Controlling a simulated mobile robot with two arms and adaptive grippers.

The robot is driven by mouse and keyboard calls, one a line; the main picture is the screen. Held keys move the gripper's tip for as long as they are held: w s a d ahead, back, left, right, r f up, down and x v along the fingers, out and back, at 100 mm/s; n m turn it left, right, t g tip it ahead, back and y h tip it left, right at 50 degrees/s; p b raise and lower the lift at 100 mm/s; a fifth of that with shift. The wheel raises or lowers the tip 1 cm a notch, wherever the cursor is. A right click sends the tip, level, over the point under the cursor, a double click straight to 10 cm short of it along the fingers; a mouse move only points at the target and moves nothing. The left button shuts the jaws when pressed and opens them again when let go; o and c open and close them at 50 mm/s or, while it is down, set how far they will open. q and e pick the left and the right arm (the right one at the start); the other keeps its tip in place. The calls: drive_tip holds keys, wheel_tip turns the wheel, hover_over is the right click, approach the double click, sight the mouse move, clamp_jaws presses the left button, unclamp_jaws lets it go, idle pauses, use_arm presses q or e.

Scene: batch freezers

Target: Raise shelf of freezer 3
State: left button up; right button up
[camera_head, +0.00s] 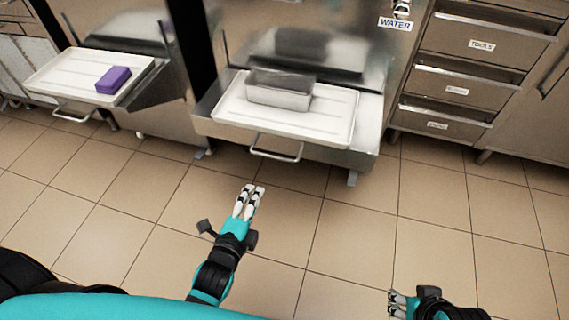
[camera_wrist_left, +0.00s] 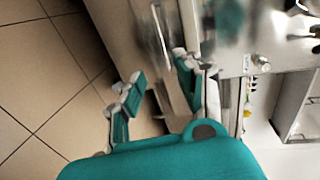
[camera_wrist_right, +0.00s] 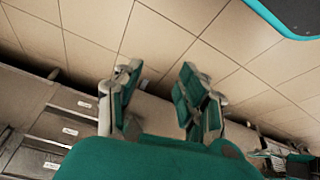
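A white shelf (camera_head: 325,127) with a wire handle (camera_head: 276,155) sticks out from the front of the middle freezer (camera_head: 345,75). A metal pan (camera_head: 280,94) stands on it. Another white shelf (camera_head: 60,72) with a wire handle juts from the freezer at the left, and a purple block (camera_head: 113,79) lies on it. No freezer number is readable. My left gripper (camera_head: 250,197) is in front of and below the middle shelf's handle, apart from it. Its fingers are spread and empty in the left wrist view (camera_wrist_left: 160,88). My right gripper (camera_head: 392,303) is low at the bottom right, open and empty in the right wrist view (camera_wrist_right: 157,88).
Metal drawers (camera_head: 470,80) with labels, one reading TOOLS, stand at the right. A WATER label (camera_head: 395,23) is on the panel beside them. The tiled floor (camera_head: 340,235) in front of the freezers is clear.

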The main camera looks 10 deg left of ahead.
use_arm(q)
drive_tip(key=b, duration=0.3)
approach(274, 157)
drive_tip(key=f+x, duration=0.1)
drive_tip(key=x, duration=0.4)
drive_tip(key=b+x, duration=0.1)
drive_tip(key=x, duration=0.4)
drive_tip(key=shift+w+r, duration=0.1)
drive_tip(key=shift+r, duration=0.2)
drive_tip(key=shift+w+b, duration=0.15)
drive_tip(key=shift+b, duration=0.15)
use_arm(e)
drive_tip(key=w+a+r+t+y, duration=0.1)
drive_tip(key=w+a+r+t, duration=0.2)
drive_tip(key=w+r+t, duration=0.3)
drive_tip(key=w+a+r+t+y, duration=0.2)
drive_tip(key=w+a+r+t, duration=0.1)
drive_tip(key=w+r+t, duration=0.3)
wheel_tip(274, 157, up, 3)
drive_tip(key=w, duration=0.2)
drive_tip(key=shift+w+f+n+t+y, duration=0.2)
drive_tip(key=shift+w+n+t+y, duration=0.1)
drive_tip(key=shift+w, duration=0.05)
use_arm(q)
clamp_jaws()
